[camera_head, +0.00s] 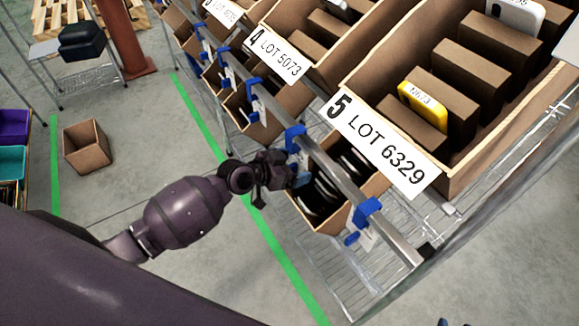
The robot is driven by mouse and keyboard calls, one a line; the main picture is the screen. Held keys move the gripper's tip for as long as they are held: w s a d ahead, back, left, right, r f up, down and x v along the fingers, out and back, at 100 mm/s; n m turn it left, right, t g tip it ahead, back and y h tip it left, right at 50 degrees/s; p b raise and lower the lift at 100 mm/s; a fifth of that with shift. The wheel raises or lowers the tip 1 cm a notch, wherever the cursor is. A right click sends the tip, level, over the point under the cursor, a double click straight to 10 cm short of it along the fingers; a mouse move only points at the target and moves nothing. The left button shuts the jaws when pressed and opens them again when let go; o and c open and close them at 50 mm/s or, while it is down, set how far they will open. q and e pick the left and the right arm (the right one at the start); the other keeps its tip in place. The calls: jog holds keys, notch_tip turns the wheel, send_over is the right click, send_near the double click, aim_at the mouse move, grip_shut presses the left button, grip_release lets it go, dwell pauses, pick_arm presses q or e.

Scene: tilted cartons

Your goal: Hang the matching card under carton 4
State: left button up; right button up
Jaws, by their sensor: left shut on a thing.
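Carton 4 (318,55) is tilted on the rack at the top middle, and its front label (275,53) reads "4 LOT 5073". A metal rail runs below the cartons with blue clips on it. My left gripper (283,177) is at the rail below carton 5. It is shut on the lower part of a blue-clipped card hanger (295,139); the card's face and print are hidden. Another blue clip (253,86) sits farther up the rail, and one (366,211) with a pale card is nearer. My right gripper is out of view.
Carton 5 (455,170), labelled "LOT 6329", has brown dividers and a yellow device (422,103). A loose brown box (86,146) stands on the floor. The floor left of the green line is mostly clear.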

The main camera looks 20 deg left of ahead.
pick_arm(q)
jog(key=shift+w+d, duration=0.7)
jog(key=shift+w, duration=0.15)
jog(key=shift+f+b, duration=0.4)
jog(key=shift+f, duration=0.35)
jog(key=shift+f+b, duration=0.1)
jog(key=shift+b, duration=0.2)
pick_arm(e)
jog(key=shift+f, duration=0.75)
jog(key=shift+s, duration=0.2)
pick_arm(q)
jog(key=o, duration=0.7)
jog(key=shift+o, duration=0.6)
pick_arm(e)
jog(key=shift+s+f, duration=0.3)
pick_arm(q)
jog(key=shift+a, duration=0.1)
